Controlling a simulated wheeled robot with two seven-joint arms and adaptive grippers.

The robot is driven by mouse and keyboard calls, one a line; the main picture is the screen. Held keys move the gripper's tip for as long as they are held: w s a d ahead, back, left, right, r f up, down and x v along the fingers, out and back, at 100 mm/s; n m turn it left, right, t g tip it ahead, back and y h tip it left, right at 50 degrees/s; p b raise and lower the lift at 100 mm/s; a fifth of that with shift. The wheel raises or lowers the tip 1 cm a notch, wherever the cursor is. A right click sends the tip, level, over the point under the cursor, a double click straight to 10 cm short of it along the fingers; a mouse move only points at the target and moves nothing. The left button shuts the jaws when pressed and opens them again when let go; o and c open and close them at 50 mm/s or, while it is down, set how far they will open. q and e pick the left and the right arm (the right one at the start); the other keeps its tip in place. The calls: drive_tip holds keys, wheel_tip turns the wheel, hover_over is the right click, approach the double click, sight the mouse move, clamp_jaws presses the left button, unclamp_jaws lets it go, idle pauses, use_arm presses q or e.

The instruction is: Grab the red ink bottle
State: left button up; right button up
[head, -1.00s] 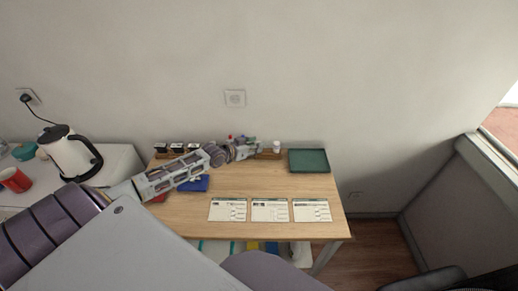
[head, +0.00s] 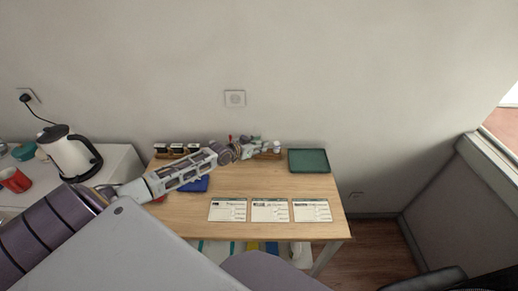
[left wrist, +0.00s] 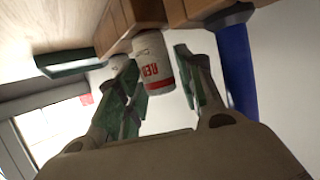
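The red ink bottle (left wrist: 153,62) is a white bottle with red "RED" lettering and a red band, seen in the left wrist view by a wooden rack (left wrist: 125,25). My left gripper (left wrist: 160,84) is open, its green-padded fingers on either side of this bottle. A narrow gap shows at the right finger; at the left finger I cannot tell whether they touch. In the head view my left gripper (head: 258,146) is at the table's back edge and hides the bottle's place. My right gripper is not in view.
Another white bottle (head: 277,147) stands just right of the gripper. A green tray (head: 309,161) lies at back right, and printed cards (head: 270,210) lie in front.

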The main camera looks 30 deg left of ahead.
use_arm(q)
drive_tip(key=c, duration=0.8)
drive_tip(key=shift+o, duration=0.2)
drive_tip(key=shift+r, duration=5)
